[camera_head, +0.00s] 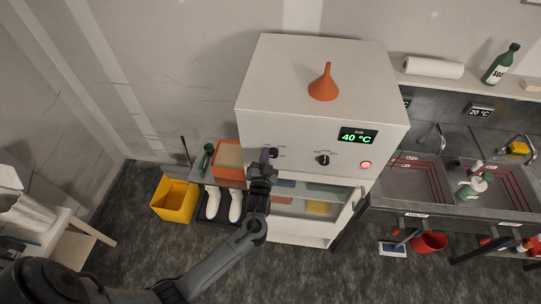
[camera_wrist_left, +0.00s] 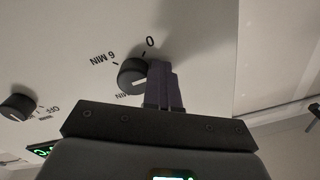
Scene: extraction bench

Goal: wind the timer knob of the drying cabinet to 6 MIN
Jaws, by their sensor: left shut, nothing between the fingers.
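The white drying cabinet (camera_head: 258,117) stands against the wall in the head view. Its dark round timer knob (camera_head: 274,153) is on the left of the front panel. In the left wrist view the timer knob (camera_wrist_left: 132,77) sits among printed marks, with "0" and "6 MIN" readable and another "MIN" partly hidden. Which mark the knob points at is not clear. My left gripper (camera_head: 265,156) is shut and empty at the panel. Its fingers (camera_wrist_left: 164,88) are right beside the knob in the wrist view, not around it; I cannot tell whether they touch. My right gripper is not in view.
A second knob (camera_head: 323,160), a red lit button (camera_head: 365,164) and a display reading 40 °C (camera_head: 357,136) share the panel. An orange funnel (camera_head: 325,84) stands on top. A yellow bin (camera_head: 175,200) and white boots (camera_head: 235,206) are left below; sinks (camera_head: 420,180) are right.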

